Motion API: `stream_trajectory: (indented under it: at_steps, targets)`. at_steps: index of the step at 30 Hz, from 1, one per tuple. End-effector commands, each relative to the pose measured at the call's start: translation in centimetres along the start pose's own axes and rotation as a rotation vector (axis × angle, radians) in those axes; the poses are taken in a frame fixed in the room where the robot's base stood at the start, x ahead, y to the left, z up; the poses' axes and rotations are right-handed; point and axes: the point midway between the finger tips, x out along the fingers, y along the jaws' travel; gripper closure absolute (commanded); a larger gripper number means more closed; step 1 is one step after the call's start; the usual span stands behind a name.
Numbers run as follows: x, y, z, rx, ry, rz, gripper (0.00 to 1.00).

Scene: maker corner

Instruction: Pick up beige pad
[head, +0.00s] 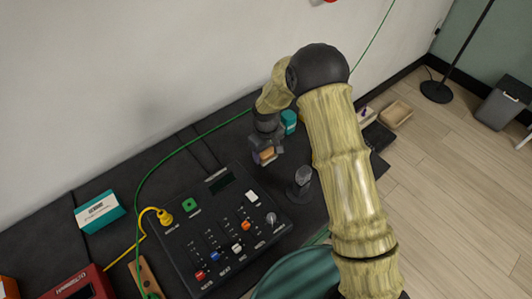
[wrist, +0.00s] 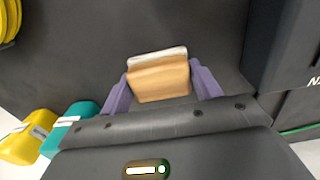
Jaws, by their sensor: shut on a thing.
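The beige pad (wrist: 160,82) is a small tan block with a pale strip along its far edge, seen in the wrist view. It sits between the two purple fingers of my gripper (wrist: 162,90), which is shut on it. In the head view my gripper (head: 265,158) hangs over the dark bench behind the control box, and the pad shows as a small orange-tan patch (head: 267,153) in the jaws. I cannot tell how far the pad is above the bench top.
A black control box (head: 225,232) with knobs and sliders stands just in front. A dark upright object (head: 301,182) is to the right of the gripper. A teal container (head: 289,121) is behind it. A green cable (head: 160,163) runs along the bench; a teal-white box (head: 99,211) lies left.

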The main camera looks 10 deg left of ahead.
Motion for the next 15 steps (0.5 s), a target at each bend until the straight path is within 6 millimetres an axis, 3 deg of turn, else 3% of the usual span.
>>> stream_trajectory:
  at_steps: [7,15]
  targets:
    - [-2.2,0.0,-0.1,0.000,0.004,0.001,0.60]
    - [-7.5,0.1,-0.1,0.001,0.005,0.002,0.60]
